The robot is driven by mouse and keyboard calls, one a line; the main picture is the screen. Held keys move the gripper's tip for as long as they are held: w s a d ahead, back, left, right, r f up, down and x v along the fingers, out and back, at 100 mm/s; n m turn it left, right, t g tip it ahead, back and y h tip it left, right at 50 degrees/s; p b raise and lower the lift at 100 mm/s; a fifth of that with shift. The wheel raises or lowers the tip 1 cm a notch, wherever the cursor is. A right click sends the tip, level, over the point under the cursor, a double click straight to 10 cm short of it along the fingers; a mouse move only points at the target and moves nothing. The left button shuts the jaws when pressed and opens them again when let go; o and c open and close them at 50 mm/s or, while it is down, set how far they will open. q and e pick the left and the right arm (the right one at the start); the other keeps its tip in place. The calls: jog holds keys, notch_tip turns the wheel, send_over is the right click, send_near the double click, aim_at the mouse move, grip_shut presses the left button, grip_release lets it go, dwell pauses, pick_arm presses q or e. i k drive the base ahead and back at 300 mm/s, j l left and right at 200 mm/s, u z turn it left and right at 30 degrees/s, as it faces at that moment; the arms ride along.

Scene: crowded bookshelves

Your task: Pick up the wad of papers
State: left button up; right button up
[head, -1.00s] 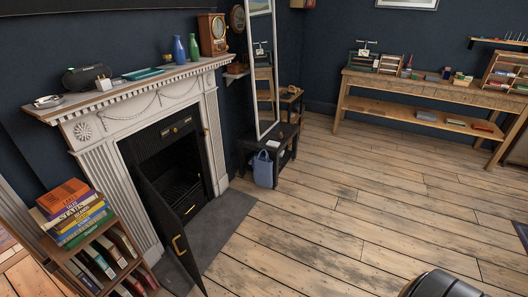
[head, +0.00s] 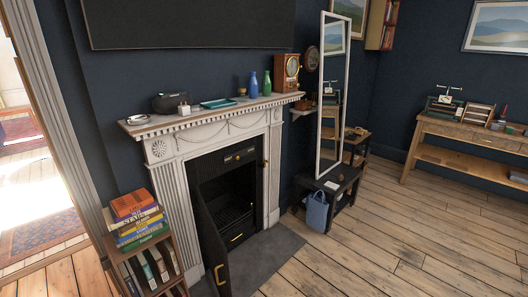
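I cannot make out a wad of papers for sure. A small flat white item (head: 331,185) lies on the black bench (head: 345,181) below the tall mirror, too small to identify. Neither of my grippers is in view.
A white fireplace (head: 160,172) with its black door (head: 210,240) swung out stands at centre left. Its mantel holds a clock (head: 286,73), two vases and a tray. A small bookcase (head: 165,248) stands at lower left, a wooden workbench (head: 464,131) at right. The right floor is clear.

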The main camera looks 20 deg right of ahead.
aim_at(331, 186)
jog(key=i+l, duration=0.25)
jog(key=l, duration=0.15)
jog(key=i+l, duration=0.25)
jog(key=l, duration=0.15)
jog(key=i+l+u, duration=0.1)
jog(key=i+l, duration=0.15)
jog(key=l, duration=0.15)
jog(key=i+l, duration=0.25)
jog(key=l, duration=0.2)
jog(key=i+l, duration=0.2)
jog(key=l, duration=0.2)
jog(key=i+l+u, duration=0.1)
jog(key=i+l, duration=0.15)
jog(key=l, duration=0.15)
jog(key=i+l, duration=0.2)
jog(key=l, duration=0.25)
jog(key=i+l, duration=0.25)
jog(key=l, duration=0.2)
